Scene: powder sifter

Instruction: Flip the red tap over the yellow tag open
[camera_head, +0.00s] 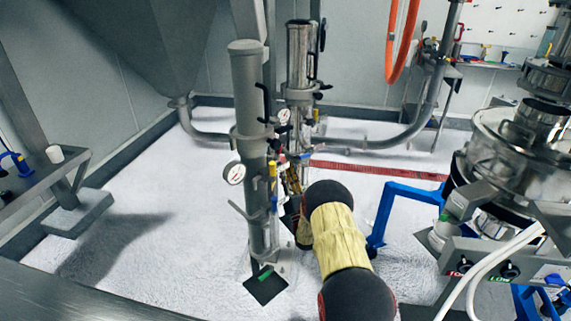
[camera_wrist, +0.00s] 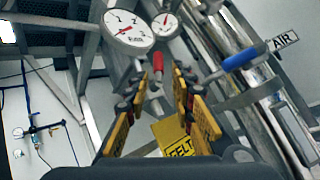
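In the wrist view a short red tap handle (camera_wrist: 140,86) stands below the gauges, close to my left-hand finger; I cannot tell whether they touch. My gripper (camera_wrist: 168,72) is open, its two yellow-padded fingers spread around a narrow gap. A yellow plate with black lettering (camera_wrist: 173,134) shows low between the fingers; I cannot tell whether it is the tag. In the head view my gripper (camera_head: 291,183) is at the right side of the grey column (camera_head: 249,103). A yellow piece (camera_head: 272,170) shows on the column there. The red tap is not clear in this view.
A blue tap handle (camera_wrist: 240,59) and an AIR label (camera_wrist: 284,41) are right of my fingers. Two gauges (camera_wrist: 128,28) (camera_wrist: 165,24) sit ahead. A blue frame (camera_head: 400,205) and steel sifter (camera_head: 515,140) stand right. White floor is free at left.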

